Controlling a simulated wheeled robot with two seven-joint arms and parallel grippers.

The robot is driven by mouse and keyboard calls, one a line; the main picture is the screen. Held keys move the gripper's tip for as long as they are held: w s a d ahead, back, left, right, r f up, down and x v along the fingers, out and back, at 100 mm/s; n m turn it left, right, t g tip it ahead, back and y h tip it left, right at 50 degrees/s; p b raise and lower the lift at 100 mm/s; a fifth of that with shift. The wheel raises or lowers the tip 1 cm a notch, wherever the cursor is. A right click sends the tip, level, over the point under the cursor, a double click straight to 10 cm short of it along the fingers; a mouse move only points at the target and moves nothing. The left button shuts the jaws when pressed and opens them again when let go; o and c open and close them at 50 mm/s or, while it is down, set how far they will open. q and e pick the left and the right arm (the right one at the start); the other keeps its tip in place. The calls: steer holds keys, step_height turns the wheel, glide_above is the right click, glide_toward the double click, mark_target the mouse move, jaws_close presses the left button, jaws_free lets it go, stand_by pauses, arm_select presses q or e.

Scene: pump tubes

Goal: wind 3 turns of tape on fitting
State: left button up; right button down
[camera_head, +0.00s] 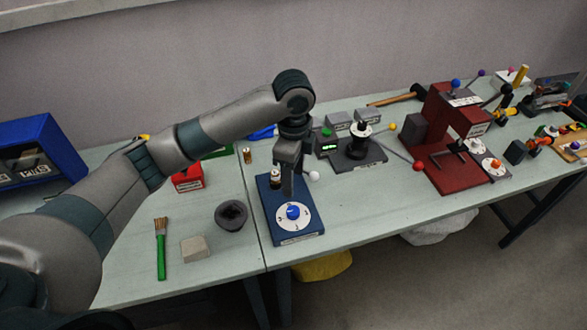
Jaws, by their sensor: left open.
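A blue station (304,227) stands at the middle front of the bench. It has a white dial with a blue knob (293,212), a small upright piece with a pale top (275,179) at its back left, and a white ball (314,176) at its back right. I cannot tell which part is the fitting or the tape. My left gripper (287,190) points down over the back of this station, close beside the small upright piece. It is open, and its fingertips are hard to make out. A small brass-coloured piece (247,155) stands on the bench behind. My right gripper is out of view.
A dark round bowl (231,215), a grey block (195,249) and a green-handled brush (161,248) lie to the left. A black station (352,153) and a red machine (450,140) with levers stand to the right.

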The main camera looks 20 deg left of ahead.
arm_select(q)
steer(key=shift+r+b, duration=0.35)
steer(key=shift+r, duration=1.65)
